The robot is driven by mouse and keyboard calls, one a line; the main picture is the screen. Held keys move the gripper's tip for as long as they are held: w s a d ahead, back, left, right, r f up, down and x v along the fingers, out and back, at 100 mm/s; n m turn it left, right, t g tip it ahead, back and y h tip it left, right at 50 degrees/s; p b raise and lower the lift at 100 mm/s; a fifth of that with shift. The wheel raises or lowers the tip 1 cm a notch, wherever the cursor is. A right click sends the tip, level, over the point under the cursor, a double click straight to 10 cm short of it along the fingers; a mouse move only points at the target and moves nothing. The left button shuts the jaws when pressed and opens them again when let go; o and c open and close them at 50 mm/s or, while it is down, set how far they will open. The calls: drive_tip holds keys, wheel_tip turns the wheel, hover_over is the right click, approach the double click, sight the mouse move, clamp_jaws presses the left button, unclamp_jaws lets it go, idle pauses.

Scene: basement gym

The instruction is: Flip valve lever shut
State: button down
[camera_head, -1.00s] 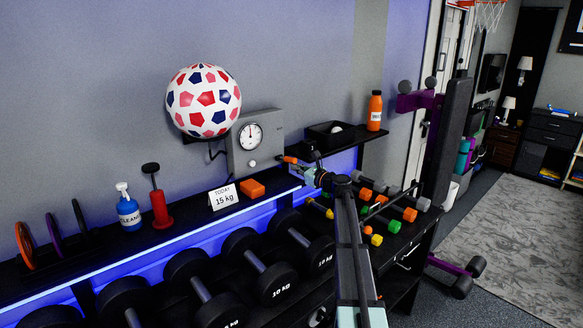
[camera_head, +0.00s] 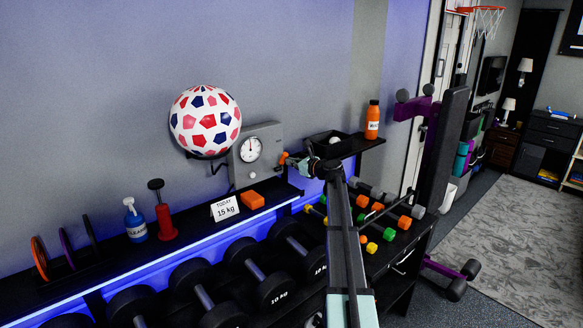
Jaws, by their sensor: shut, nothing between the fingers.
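A grey gauge box (camera_head: 272,148) with a round white dial is mounted on the wall. A small orange lever (camera_head: 283,158) shows at its lower right edge, and I take it to be the valve lever. My gripper (camera_head: 294,161) is shut and empty, just right of the lever. The fingertips are small and dark here, and I cannot tell whether they touch the lever. My gripper partly hides the lever's base and pivot. A red, white and blue ball (camera_head: 205,121) sits left of the box, with a dark hose below it.
A black wall shelf (camera_head: 358,146) with a dark tray (camera_head: 323,143) and an orange bottle (camera_head: 372,119) is close behind my gripper. A "15 kg" card (camera_head: 225,208) and an orange block (camera_head: 252,200) stand on the lower shelf. Dumbbells (camera_head: 256,275) fill the rack below.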

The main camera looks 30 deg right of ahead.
sight(287, 154)
drive_tip(key=shift+w+a+r, duration=0.2)
drive_tip(key=shift+w+r, duration=1.05)
drive_tip(key=shift+w, duration=0.05)
drive_tip(key=shift+w+d+r+p, duration=0.15)
drive_tip(key=shift+w+r+p, duration=0.2)
drive_tip(key=shift+w+r, duration=0.25)
drive_tip(key=shift+r, duration=0.25)
drive_tip(key=shift+s, duration=0.1)
drive_tip(key=s+d+f, duration=0.1)
drive_tip(key=s+f, duration=0.1)
drive_tip(key=s, duration=0.3)
drive_tip(key=s+d+r+b, duration=0.1)
drive_tip(key=s+r+b, duration=0.2)
drive_tip(key=r, duration=0.5)
drive_tip(key=shift+s+d+r, duration=0.25)
drive_tip(key=shift+s+r, duration=0.1)
drive_tip(key=shift+r, duration=0.05)
